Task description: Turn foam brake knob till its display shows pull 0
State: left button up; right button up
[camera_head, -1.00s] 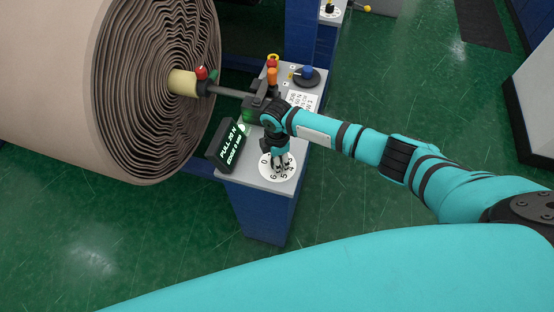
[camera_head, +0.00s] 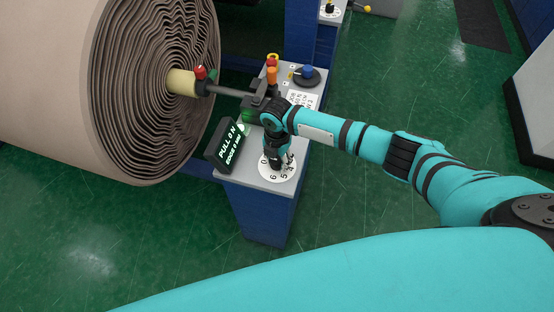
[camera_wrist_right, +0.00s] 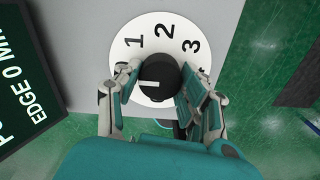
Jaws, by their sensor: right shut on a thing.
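The foam brake knob is a black round knob (camera_wrist_right: 157,84) with a white pointer line, on a white numbered dial (camera_head: 270,176). In the right wrist view the dial (camera_wrist_right: 150,28) shows 1, 2 and 3, and the pointer lies toward the left. My right gripper (camera_head: 277,162) reaches down over the dial. In the wrist view its fingers (camera_wrist_right: 158,82) are shut on the knob from both sides. The black display (camera_head: 226,146) beside the dial reads PULL 0 N, with EDGE 0 below. My left gripper is not in view.
The dial sits on a grey-topped blue stand (camera_head: 257,207). A large wrapped roll (camera_head: 110,85) fills the left side. A red knob, an orange part (camera_head: 271,76) and a blue-capped black knob (camera_head: 307,75) stand behind my arm. Green floor is clear around the stand.

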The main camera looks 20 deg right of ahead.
aim_at(277, 160)
jog(key=shift+w+r, duration=0.1)
dwell(0.4)
jog(key=o, duration=1.2)
notch_tip(277, 160, up, 12)
jog(key=shift+f, duration=0.1)
